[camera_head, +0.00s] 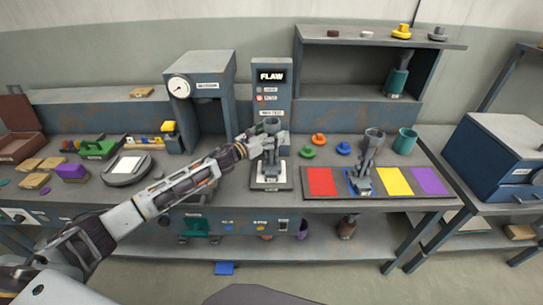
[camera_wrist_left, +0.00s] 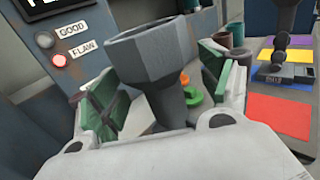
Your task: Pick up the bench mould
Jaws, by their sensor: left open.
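A grey mould with a wide flared, faceted cup (camera_head: 271,124) stands upright at the station marked FLAW. It fills the middle of the left wrist view (camera_wrist_left: 152,65). My left gripper (camera_head: 268,142) is open, with its green-padded fingers (camera_wrist_left: 165,95) on either side of the mould's narrower lower part. A gap shows beside the right finger; contact on the left is unclear. The mould's foot is hidden in the wrist view. A second similar grey mould (camera_head: 371,150) stands on the blue patch of the colour mat. My right gripper is out of view.
The test station (camera_head: 271,90) rises close behind the mould; its red lamp (camera_wrist_left: 59,61) is by the FLAW label. The colour mat (camera_head: 320,182) lies right of the station.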

